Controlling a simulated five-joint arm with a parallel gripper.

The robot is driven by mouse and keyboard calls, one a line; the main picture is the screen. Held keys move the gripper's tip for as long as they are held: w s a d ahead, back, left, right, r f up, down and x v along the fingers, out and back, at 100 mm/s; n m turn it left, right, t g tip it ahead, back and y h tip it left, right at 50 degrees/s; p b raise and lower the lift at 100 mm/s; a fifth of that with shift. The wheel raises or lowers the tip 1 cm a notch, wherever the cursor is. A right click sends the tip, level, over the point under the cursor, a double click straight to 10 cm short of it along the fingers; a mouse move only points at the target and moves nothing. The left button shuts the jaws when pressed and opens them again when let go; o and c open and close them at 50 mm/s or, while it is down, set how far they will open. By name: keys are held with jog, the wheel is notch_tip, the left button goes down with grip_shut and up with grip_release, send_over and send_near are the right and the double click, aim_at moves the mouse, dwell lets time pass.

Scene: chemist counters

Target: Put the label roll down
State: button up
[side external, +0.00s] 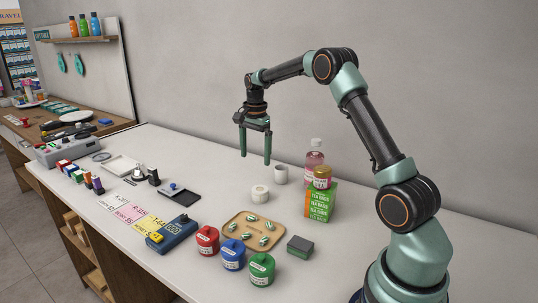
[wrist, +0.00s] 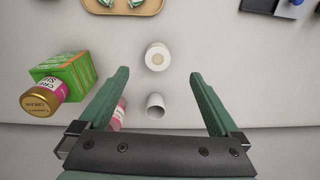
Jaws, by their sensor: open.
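A white label roll (side external: 260,194) with a tan core stands on the pale counter, just behind the wooden tray. In the wrist view the roll (wrist: 157,56) shows from above, beyond and between my fingertips. My gripper (side external: 255,158) is open and empty, pointing down above the counter. In the wrist view its fingers (wrist: 159,73) are spread wide and touch nothing. A white hollow cup (side external: 281,174) stands behind the roll; in the wrist view it (wrist: 155,105) sits between my fingers, lower down.
A green and orange tea box (side external: 320,203) with a gold-lidded jar (side external: 322,177) on it and a pink bottle (side external: 314,157) stand right of the roll. A wooden tray (side external: 228,238) with green-and-white packets and red, blue and green jars (side external: 262,270) are in front.

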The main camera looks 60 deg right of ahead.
jog(key=s+a+r+n+t, duration=0.1)
jog(key=s+a+r+n, duration=0.25)
jog(key=a+r, duration=0.2)
jog(key=s+a+r+n+t, duration=0.1)
jog(key=s+a+r+n, duration=0.1)
jog(key=a+r+n, duration=0.4)
jog(key=s+a+f+n+t, duration=0.2)
jog(key=s+a+n+t, duration=0.1)
jog(key=s+a+n, duration=0.6)
jog(key=s+a, duration=0.2)
jog(key=s, duration=0.2)
jog(key=shift+s, duration=0.4)
